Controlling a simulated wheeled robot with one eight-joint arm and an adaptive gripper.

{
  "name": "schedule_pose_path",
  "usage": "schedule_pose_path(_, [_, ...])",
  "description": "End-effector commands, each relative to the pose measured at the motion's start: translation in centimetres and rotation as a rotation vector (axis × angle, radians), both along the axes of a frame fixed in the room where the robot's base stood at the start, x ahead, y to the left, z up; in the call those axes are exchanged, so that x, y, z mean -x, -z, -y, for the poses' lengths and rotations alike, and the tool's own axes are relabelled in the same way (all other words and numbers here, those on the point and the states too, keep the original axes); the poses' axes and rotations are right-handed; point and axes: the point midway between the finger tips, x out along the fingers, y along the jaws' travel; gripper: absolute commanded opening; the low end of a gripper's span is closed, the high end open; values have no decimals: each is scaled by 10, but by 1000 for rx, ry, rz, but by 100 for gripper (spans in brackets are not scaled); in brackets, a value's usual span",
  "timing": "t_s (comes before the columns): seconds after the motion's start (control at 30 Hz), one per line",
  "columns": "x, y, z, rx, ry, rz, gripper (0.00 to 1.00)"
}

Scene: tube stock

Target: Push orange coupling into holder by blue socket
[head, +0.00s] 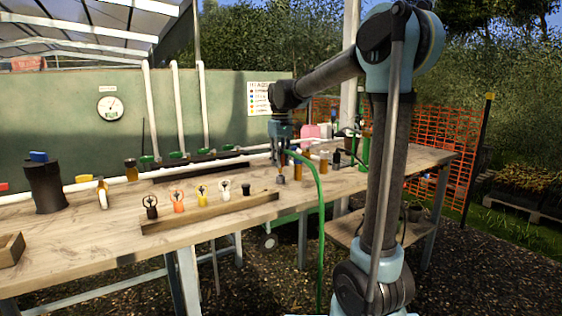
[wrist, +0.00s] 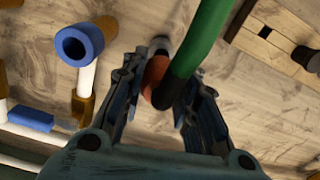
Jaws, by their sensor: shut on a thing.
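My gripper (wrist: 160,95) is shut on the orange coupling (wrist: 155,82) in the wrist view. A thick green hose (wrist: 200,40) runs up from the coupling and hides part of it. A small grey piece (wrist: 160,44) shows just beyond the coupling; I cannot tell whether this is the holder or whether they touch. The blue socket (wrist: 79,44), a ring on a brown elbow, is to the left, apart from the gripper. In the head view my gripper (head: 281,155) points down low over the bench, and the green hose (head: 318,190) hangs over its front edge.
A wooden rack (head: 210,212) with several coloured fittings lies along the bench (head: 110,235) front. Amber containers (head: 323,161) stand right of the gripper. White pipe with a blue sleeve (wrist: 30,118) is at left in the wrist view. A slotted wooden block (wrist: 275,42) is at right.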

Motion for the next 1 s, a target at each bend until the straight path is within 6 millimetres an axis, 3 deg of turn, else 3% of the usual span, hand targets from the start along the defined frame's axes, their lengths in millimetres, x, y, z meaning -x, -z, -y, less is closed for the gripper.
schedule_pose_path(1.0, [2, 10, 1, 0, 0, 0, 4])
